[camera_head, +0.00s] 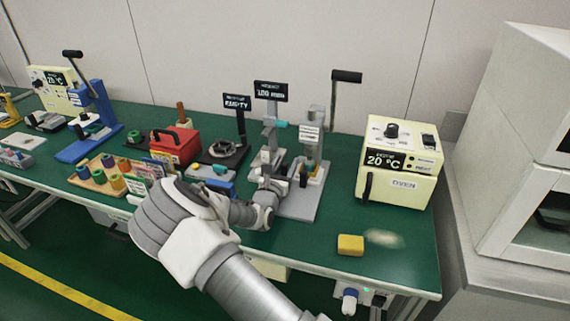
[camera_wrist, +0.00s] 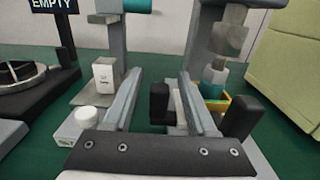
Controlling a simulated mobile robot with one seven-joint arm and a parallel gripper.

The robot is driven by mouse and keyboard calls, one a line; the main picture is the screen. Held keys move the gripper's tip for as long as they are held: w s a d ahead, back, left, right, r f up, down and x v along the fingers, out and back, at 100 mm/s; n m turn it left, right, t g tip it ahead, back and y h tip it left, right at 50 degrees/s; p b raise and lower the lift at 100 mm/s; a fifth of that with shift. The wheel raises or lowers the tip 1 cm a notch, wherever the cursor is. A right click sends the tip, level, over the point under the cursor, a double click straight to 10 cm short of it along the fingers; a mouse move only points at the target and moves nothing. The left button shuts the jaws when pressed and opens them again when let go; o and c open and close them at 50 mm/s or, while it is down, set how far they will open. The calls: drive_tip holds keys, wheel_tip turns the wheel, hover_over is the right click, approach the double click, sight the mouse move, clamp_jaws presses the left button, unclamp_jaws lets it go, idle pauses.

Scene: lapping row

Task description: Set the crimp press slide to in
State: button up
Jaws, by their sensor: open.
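The crimp press (camera_head: 312,145) is a grey column on a grey base plate, with a long black-handled lever at its right. It also shows in the wrist view (camera_wrist: 229,40), with a yellow tray (camera_wrist: 214,103) and a teal part low at its column. A small black upright knob (camera_wrist: 160,103), apparently the slide's handle, stands in front of the press. My gripper (camera_wrist: 160,80) is open, one finger on each side of the knob in the picture. I cannot tell whether either finger touches it. In the head view my wrist partly hides the front of the press.
A gauge stand with a "100 mm" display (camera_head: 271,91) stands close left of the press. The cream oven (camera_head: 400,165) is at the right. A yellow block (camera_head: 350,245) lies near the front edge. A red box (camera_head: 174,146) and a spool tray (camera_head: 85,178) are farther left.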

drive_tip(key=shift+s, duration=0.1)
drive_tip(key=p+v, duration=0.2)
drive_tip(key=v, duration=1.5)
drive_tip(key=shift+s+a+p, duration=0.1)
drive_tip(key=shift+s+p, duration=0.05)
drive_tip(key=shift+p, duration=0.2)
drive_tip(key=s+d+r+m+g+h+p, duration=0.2)
drive_tip(key=s+d+r+m+g+p, duration=0.1)
drive_tip(key=s+d+r+m+g, duration=0.55)
drive_tip(key=s+d+r+m+g+h+p, duration=0.15)
drive_tip(key=s+d+r+m+g, duration=0.3)
drive_tip(key=d+r+m, duration=0.5)
drive_tip(key=s+a+r+m+t+y+p, duration=0.1)
drive_tip(key=s+a+r+m+y+p, duration=0.1)
drive_tip(key=s+r+m+y, duration=0.3)
drive_tip(key=s+a+r+m+t+y+p, duration=0.1)
drive_tip(key=s+r+m+y+p, duration=0.3)
drive_tip(key=s+r+m, duration=0.4)
wheel_tip(320, 180, up, 3)
drive_tip(key=shift+s+a+r+m+y, duration=0.1)
drive_tip(key=shift+s+a+m+y, duration=0.2)
drive_tip(key=shift+s+a+y, duration=0.35)
